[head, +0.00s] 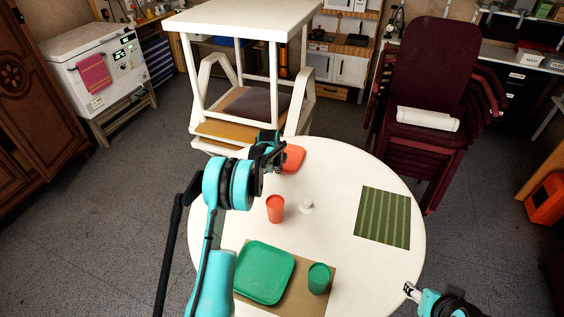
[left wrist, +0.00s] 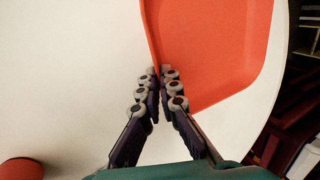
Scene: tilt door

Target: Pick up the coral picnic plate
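The coral picnic plate (head: 293,158) lies at the far edge of the round white table (head: 335,190), partly hidden behind my left gripper in the head view. It fills the upper right of the left wrist view (left wrist: 215,45). My left gripper (head: 272,145) is at the plate's near-left rim. In the left wrist view its fingertips (left wrist: 160,72) are close together, one on each side of the rim, and look closed on it. The plate looks flat, at or very near the table top. My right gripper (head: 411,291) is at the table's lower right edge, too small to judge.
A coral cup (head: 275,208) and a small white object (head: 306,205) stand mid-table. A green plate (head: 264,272) and green cup (head: 319,278) are on a tan mat at the front. A striped green mat (head: 383,217) lies right.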

